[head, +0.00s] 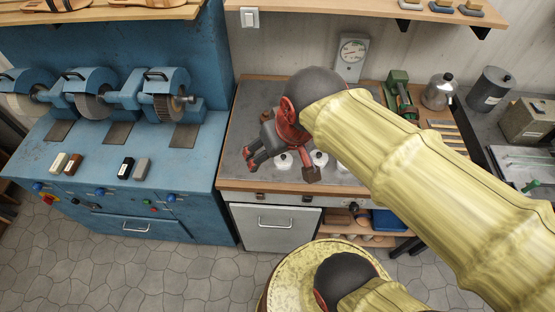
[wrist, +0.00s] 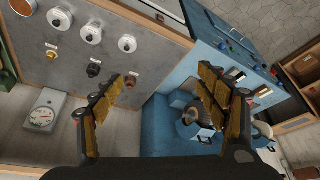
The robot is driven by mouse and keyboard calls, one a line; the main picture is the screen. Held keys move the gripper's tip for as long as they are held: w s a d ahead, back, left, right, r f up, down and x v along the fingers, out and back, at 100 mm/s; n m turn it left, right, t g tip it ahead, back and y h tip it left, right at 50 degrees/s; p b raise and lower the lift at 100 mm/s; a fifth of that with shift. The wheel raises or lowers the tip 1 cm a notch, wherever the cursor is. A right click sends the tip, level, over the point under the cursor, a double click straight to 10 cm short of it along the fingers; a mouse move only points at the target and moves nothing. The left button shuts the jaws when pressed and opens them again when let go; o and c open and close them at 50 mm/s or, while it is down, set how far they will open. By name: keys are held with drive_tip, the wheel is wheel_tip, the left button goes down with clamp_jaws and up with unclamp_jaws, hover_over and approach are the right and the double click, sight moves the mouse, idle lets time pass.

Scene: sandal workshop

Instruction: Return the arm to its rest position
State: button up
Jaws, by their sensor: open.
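My gripper (head: 249,160) is at the end of my yellow arm, above the left part of the grey worktop (head: 235,187) in the head view. My arm reaches in from the lower right and covers much of the worktop's right side. In the wrist view my gripper (wrist: 162,74) has its two dark fingers with yellow-brown pads spread wide apart. Nothing is between them.
White lidded jars (head: 283,162) stand on the worktop by my gripper. A blue bench (head: 120,190) with grinding wheels is at left. A shelf (head: 390,10) overhangs the back. The stone floor (head: 170,275) in front is clear.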

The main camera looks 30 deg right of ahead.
drive_tip(key=s, duration=0.2)
drive_tip(key=s+a, duration=0.1)
drive_tip(key=shift+r+n+t, duration=0.25)
drive_tip(key=shift+n+t, duration=0.05)
wheel_tip(320, 180, down, 5)
drive_tip(key=b, duration=0.5)
drive_tip(key=shift+c, duration=1.2)
